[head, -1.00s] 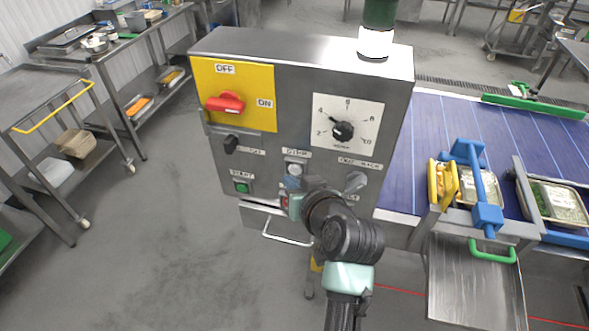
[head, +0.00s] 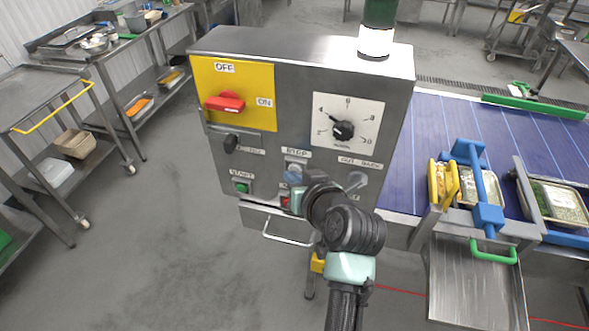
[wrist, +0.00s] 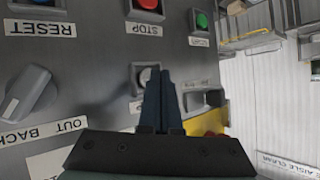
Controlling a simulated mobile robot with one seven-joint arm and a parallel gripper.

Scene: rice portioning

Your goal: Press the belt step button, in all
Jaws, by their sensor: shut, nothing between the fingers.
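The step button (head: 295,167) is a pale round button under a STEP label on the grey control cabinet's front (head: 285,110). In the wrist view the step button (wrist: 143,75) sits just behind my fingertips, which cover part of it. My gripper (wrist: 160,76) is shut and empty, pointing at the panel. I cannot tell whether the tips touch the button. In the head view my arm's end is in front of the lower panel and hides part of it.
The red stop button (wrist: 147,4) and green start button (wrist: 201,20) are close by. A grey selector knob (wrist: 28,92) is on the other side. A yellow plate with a red switch (head: 226,103) and a dial (head: 344,130) are higher. The blue belt (head: 430,130) runs right.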

